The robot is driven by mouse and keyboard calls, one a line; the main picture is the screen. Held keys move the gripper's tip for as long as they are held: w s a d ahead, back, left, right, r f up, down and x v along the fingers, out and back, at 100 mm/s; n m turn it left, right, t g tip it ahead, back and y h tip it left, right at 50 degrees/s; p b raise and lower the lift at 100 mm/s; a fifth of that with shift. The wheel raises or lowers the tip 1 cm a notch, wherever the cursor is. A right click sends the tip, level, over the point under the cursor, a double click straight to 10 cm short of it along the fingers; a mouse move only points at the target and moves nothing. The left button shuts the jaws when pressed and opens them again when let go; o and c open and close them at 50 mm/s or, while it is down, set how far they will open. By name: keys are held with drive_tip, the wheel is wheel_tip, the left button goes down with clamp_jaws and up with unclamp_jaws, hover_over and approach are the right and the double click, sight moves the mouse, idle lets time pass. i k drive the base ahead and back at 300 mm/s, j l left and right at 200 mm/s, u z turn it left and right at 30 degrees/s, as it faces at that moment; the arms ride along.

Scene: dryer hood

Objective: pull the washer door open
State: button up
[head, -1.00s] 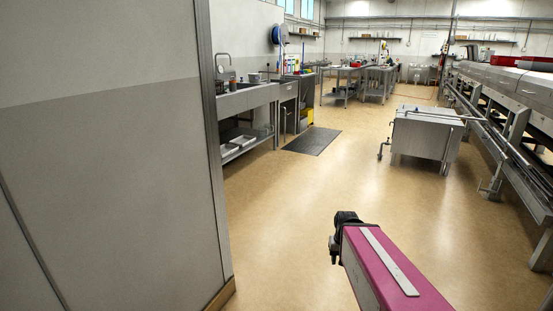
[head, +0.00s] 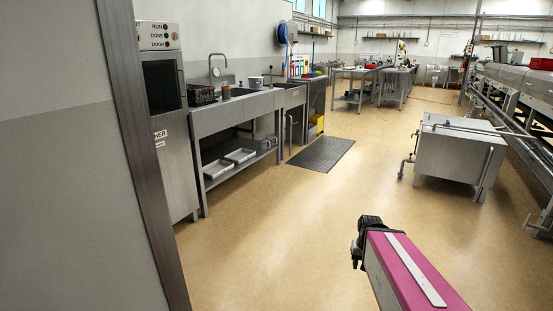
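A tall steel machine (head: 172,150) is partly in view at the left, behind the wall edge. Its top panel (head: 158,36) reads RUN, DONE and DOOR, with small indicator dots. A label on its front ends in "HER"; the rest is hidden by the wall. A dark panel (head: 163,82) sits under the top panel; I cannot tell whether the door is open or shut. My pink arm reaches in from the bottom, and its black end (head: 366,238) is over bare floor, well apart from the machine. The gripper's fingers are too small and dark to read.
A grey wall edge (head: 140,150) stands close on the left. A steel sink bench (head: 235,112) adjoins the machine. A dark mat (head: 321,154) lies beyond it. A steel box unit (head: 455,155) and a conveyor line (head: 515,90) stand right. The middle floor is clear.

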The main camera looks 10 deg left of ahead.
sight(145, 56)
drive_tip(key=i+l+u, duration=0.1)
drive_tip(key=i+u, duration=0.25)
drive_tip(key=u, duration=0.15)
drive_tip(key=i+l+u, duration=0.2)
drive_tip(key=u, duration=0.3)
drive_tip(key=i+l+u, duration=0.6)
drive_tip(key=l+u, duration=0.15)
drive_tip(key=i+l+u, duration=0.1)
drive_tip(key=l+u, duration=0.45)
drive_tip(key=i+l, duration=0.05)
drive_tip(key=l, duration=0.05)
